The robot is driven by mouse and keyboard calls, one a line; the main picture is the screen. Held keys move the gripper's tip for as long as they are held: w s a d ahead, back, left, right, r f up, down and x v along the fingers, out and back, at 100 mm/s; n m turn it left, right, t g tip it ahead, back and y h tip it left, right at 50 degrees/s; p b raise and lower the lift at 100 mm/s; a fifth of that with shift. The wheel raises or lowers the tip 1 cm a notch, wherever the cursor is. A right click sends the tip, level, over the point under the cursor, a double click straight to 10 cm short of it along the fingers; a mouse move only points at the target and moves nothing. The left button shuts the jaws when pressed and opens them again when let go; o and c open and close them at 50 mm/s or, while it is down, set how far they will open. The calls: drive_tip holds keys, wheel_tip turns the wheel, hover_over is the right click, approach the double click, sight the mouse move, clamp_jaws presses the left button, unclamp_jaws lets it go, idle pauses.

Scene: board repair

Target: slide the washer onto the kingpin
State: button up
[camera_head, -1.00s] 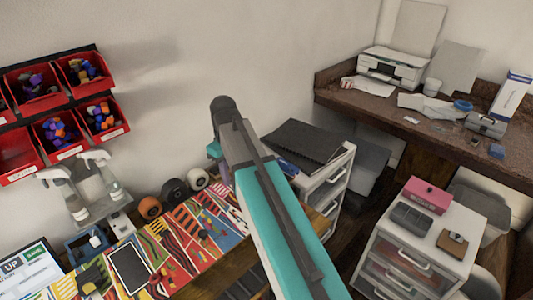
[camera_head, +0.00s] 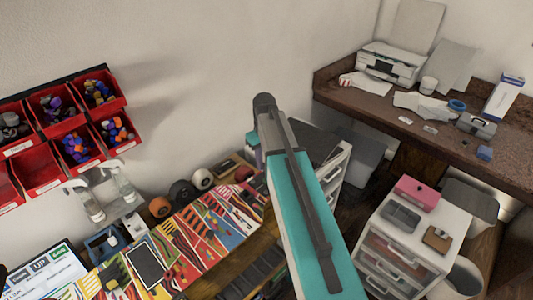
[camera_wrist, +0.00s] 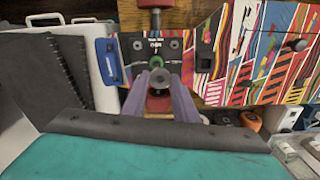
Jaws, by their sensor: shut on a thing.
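In the wrist view my gripper (camera_wrist: 157,82) has its two grey-purple fingers shut on a small grey round piece, which looks like the washer (camera_wrist: 155,89). Just beyond the fingertips is a dark truck baseplate (camera_wrist: 140,46) with bolts and white lettering. A green ring (camera_wrist: 158,71), like a bushing, shows at its middle, close to the washer in the picture. The kingpin cannot be made out clearly, and I cannot tell whether the washer touches it. In the head view my arm hides the gripper, washer and kingpin.
A colourful patterned board (camera_head: 205,235) lies on the bench, with several wheels (camera_head: 181,192) behind it and a dark tablet (camera_head: 146,264) to the left. Red bins (camera_head: 70,150) hang on the wall. A white drawer unit (camera_head: 455,228) stands at right.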

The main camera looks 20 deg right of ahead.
drive_tip(key=shift+d+r, duration=0.1)
drive_tip(key=shift+d, duration=0.35)
drive_tip(key=shift+f, duration=0.2)
drive_tip(key=shift+f+b, duration=0.45)
drive_tip(key=shift+f, duration=0.3)
drive_tip(key=shift+f, duration=0.15)
idle(1.2)
drive_tip(key=shift+f, duration=0.4)
drive_tip(key=shift+f, duration=0.2)
idle(1.3)
drive_tip(key=shift+f+b, duration=0.45)
drive_tip(key=shift+f, duration=0.25)
drive_tip(key=shift+f, duration=0.15)
idle(1.2)
drive_tip(key=shift+f, duration=0.55)
